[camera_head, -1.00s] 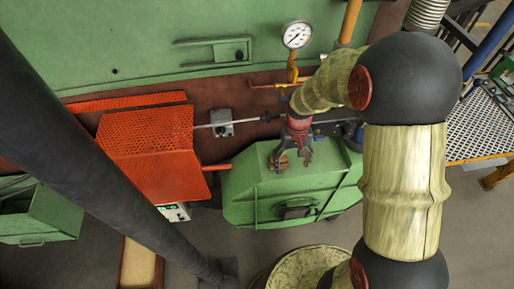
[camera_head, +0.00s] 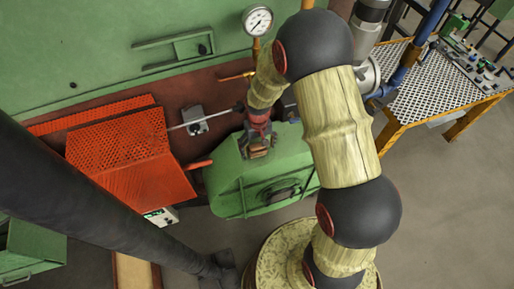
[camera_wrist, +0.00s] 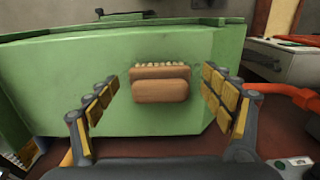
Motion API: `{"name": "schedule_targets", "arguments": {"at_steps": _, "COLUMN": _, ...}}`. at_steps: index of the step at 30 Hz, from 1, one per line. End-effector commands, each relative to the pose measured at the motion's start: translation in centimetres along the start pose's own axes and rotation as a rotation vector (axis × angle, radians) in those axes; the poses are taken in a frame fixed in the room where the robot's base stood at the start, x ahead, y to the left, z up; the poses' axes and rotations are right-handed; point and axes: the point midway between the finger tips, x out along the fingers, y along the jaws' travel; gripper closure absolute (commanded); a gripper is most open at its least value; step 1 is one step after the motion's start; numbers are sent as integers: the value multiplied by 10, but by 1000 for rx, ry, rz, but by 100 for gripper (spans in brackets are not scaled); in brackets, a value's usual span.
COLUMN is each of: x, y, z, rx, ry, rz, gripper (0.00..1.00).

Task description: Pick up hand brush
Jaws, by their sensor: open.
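The hand brush (camera_wrist: 160,85) is a brown wooden block with a row of pale bristles along one long side. It lies on top of the green housing (camera_wrist: 60,75), which also shows in the head view (camera_head: 230,178). My gripper (camera_wrist: 160,77) is open and empty. Its two padded fingers stand left and right of the brush, with a gap on each side. In the head view my gripper (camera_head: 258,146) points down over the housing's top and mostly hides the brush.
An orange perforated guard (camera_head: 135,150) and a red handle (camera_head: 200,164) stand left of the housing. A pressure gauge (camera_head: 257,20) and a thin metal rod (camera_head: 215,118) are close to my arm. A perforated-top table (camera_head: 430,85) is at the right.

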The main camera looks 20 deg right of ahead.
Motion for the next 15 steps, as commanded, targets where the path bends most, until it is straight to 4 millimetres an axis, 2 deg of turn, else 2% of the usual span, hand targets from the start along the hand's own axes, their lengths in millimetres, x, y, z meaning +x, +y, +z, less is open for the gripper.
{"name": "schedule_targets", "arguments": {"at_steps": 8, "x": 5, "y": 0, "z": 0, "rx": 0, "ry": 1, "rz": 0, "gripper": 18}}
{"name": "schedule_targets", "arguments": {"at_steps": 15, "x": 4, "y": 0, "z": 0, "rx": 0, "ry": 1, "rz": 0, "gripper": 31}}
